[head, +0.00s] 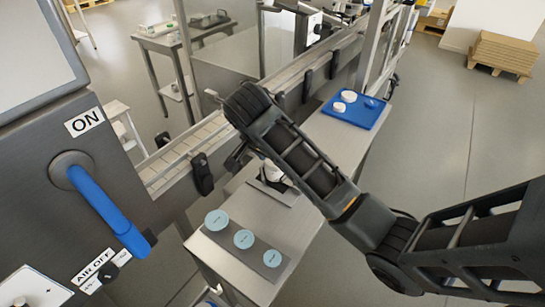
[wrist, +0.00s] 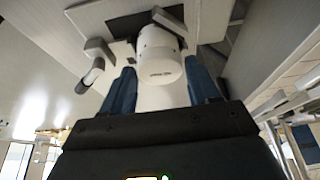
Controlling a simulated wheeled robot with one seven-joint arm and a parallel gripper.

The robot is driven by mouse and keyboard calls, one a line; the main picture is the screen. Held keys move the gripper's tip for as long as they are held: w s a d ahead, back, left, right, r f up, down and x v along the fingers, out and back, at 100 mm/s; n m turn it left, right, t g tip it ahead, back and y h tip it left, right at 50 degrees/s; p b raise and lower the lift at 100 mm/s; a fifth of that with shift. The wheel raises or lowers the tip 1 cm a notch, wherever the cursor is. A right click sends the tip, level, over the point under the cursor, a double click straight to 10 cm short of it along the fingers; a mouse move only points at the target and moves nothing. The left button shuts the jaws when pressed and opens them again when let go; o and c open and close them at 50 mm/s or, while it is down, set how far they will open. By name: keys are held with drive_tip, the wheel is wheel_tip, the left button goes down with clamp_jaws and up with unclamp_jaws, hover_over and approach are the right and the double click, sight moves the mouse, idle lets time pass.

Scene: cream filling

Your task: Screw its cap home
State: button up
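A white round jar-like piece (wrist: 158,66) with small dark print on its near face sits between my fingertips in the wrist view, at a grey metal fixture. I cannot tell where its cap ends and its body begins. My gripper (wrist: 160,76) has its two blue fingers apart, one on each side of the white piece, and I see no clear grip on it. In the head view a white piece (head: 270,172) shows at the grey bench (head: 300,215), partly behind my arm. My fingertips are hidden there.
A blue tray (head: 367,118) with two white round pieces (head: 342,101) lies at the bench's far end. Several pale blue discs (head: 243,239) lie on a plate at the near end. A conveyor (head: 185,155) runs behind. A panel with a blue handle (head: 105,210) stands at left.

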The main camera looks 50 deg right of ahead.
drive_tip(key=shift+o, duration=1.2)
drive_tip(key=shift+a, duration=0.1)
drive_tip(key=shift+s+f+n+t, duration=0.15)
drive_tip(key=shift+n+t, duration=0.25)
drive_tip(key=shift+n, duration=0.6)
drive_tip(key=n+t, duration=0.1)
drive_tip(key=n, duration=0.2)
drive_tip(key=shift+s+n+y, duration=0.1)
drive_tip(key=shift+n+y, duration=0.2)
drive_tip(key=shift+n, duration=0.1)
drive_tip(key=shift+s+n+t+y, duration=0.1)
drive_tip(key=shift+n+t+y, duration=0.25)
drive_tip(key=shift+n, duration=0.55)
drive_tip(key=n, duration=0.2)
drive_tip(key=n+t+y, duration=0.1)
drive_tip(key=shift+s+d+n, duration=0.1)
drive_tip(key=shift+d+n, duration=0.15)
drive_tip(key=shift+n, duration=0.15)
